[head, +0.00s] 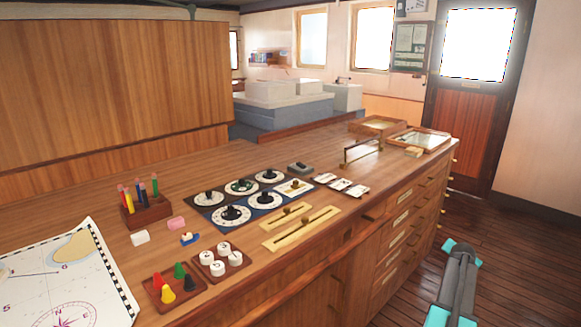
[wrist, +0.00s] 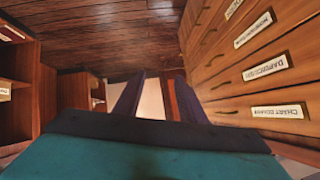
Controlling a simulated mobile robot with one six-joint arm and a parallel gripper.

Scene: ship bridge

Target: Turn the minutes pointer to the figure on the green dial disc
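Several white dial discs with black knobs sit on dark blue panels in the middle of the desk in the head view. The back middle dial (head: 241,187) looks faintly greenish and may be the green disc. The other dials are the left one (head: 208,198), the back right one (head: 269,176), the front left one (head: 234,214) and the front right one (head: 264,202). Their figures and the minutes pointer are too small to tell. My gripper (wrist: 156,88) shows in the wrist view with its fingers apart and nothing between them. It is off the desk, beside the drawers.
Brass slider plates (head: 300,228) lie in front of the dials. White cards (head: 341,184), a pen rack (head: 146,207), a tray of coloured pawns (head: 174,290), a tray of round white pieces (head: 218,262) and a chart (head: 68,280) share the desk. Labelled drawers (wrist: 255,88) line its front.

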